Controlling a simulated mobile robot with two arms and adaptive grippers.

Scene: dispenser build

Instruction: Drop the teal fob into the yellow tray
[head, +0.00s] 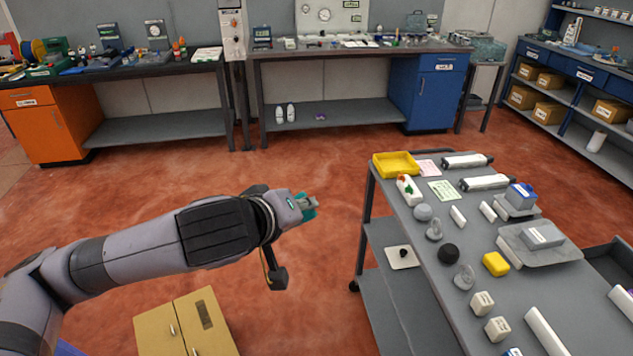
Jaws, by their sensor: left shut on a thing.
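The yellow tray (397,165) sits at the far left corner of the grey cart top and looks empty. My left gripper (303,203) is shut on the teal fob (309,213), which is mostly hidden by the fingers. The gripper is over the open floor, to the left of the cart and nearer than the tray, clearly apart from it. My right gripper does not show.
The grey cart (407,238) carries a red-and-white item (408,189) beside the tray, a black ball (448,252), a yellow block (495,264) and several other parts. Red floor lies between arm and cart.

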